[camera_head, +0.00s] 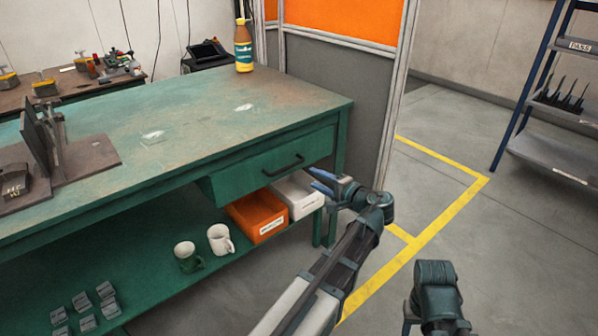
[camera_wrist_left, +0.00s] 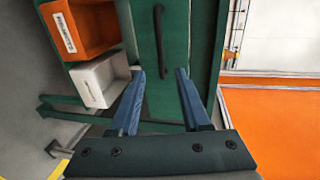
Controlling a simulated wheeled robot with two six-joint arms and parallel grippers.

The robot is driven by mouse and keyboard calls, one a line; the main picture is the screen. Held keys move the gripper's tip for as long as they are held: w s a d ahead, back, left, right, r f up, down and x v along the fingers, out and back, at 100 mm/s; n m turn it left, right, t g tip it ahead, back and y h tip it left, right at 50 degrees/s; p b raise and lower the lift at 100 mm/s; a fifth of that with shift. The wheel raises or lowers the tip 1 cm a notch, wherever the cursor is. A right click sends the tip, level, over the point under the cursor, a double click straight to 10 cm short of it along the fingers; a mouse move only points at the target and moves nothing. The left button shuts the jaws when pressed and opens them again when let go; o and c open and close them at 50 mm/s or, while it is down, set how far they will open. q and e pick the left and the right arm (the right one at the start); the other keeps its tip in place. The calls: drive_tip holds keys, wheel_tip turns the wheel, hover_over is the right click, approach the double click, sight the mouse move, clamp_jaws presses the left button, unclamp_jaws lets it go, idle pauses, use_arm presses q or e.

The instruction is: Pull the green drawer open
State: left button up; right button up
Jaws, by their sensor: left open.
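The green drawer (camera_head: 240,180) sits under the right end of the green workbench top, and its front looks closed or nearly so. Its dark bar handle (camera_head: 283,166) is on the front. In the left wrist view the handle (camera_wrist_left: 160,40) stands upright in the picture, on the green drawer front (camera_wrist_left: 165,95). My left gripper (camera_head: 317,180) is open and empty, to the right of the handle in the head view. In the left wrist view its two blue fingers (camera_wrist_left: 160,74) point towards the handle, apart from it. My right gripper is not clearly visible.
An orange bin (camera_head: 257,222) and a white bin (camera_head: 298,196) stand on the lower shelf under the drawer, near my left gripper. Two mugs (camera_head: 220,240) stand left of them. A bottle (camera_head: 243,46) stands on the bench (camera_head: 200,110). Floor right of the bench is clear.

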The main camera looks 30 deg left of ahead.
sight(289, 166)
use_arm(q)
drive_tip(key=b+x, duration=0.2)
drive_tip(key=x, duration=1.1)
drive_tip(key=shift+w+a+b, duration=0.1)
drive_tip(key=shift+a+b, duration=0.3)
clamp_jaws()
idle(0.9)
